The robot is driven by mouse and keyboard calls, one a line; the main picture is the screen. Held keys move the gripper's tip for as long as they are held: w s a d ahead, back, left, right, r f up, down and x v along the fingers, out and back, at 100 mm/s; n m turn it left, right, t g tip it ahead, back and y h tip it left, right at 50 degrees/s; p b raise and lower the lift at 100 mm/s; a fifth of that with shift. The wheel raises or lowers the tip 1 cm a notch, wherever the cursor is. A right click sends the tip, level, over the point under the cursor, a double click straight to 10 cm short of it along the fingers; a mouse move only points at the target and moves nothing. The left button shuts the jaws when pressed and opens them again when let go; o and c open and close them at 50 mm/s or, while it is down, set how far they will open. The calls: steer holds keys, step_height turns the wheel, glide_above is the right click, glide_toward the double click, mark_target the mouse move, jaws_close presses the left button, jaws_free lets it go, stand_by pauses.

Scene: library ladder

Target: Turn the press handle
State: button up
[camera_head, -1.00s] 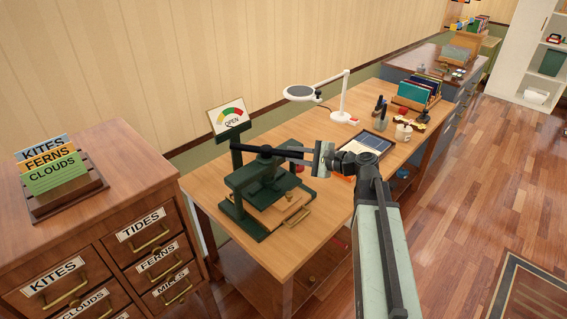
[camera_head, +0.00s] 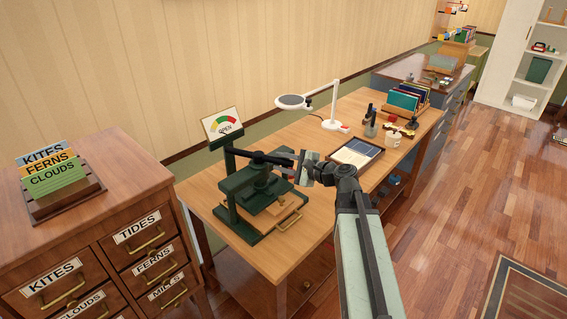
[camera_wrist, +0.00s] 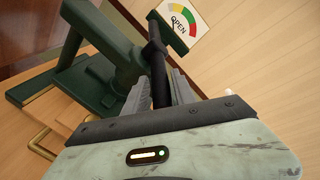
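The dark green press (camera_head: 256,198) stands at the near left end of the wooden workbench. Its dark press handle (camera_head: 262,157) is a bar reaching right from the top of the press. My gripper (camera_head: 300,166) is at the bar's right end. In the wrist view the handle (camera_wrist: 158,75) runs between the two grey fingers of my gripper (camera_wrist: 158,95), which look closed against its sides. The handle's end is hidden between the fingers.
A wooden cabinet (camera_head: 120,205) with labelled drawers stands at the left.

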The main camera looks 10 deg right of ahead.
steer(key=shift+d, duration=0.1)
steer(key=p+v, duration=0.1)
steer(key=v, duration=0.6)
steer(key=shift+s+d+p, duration=0.2)
steer(key=shift+s+p, duration=0.1)
stand_by(0.5)
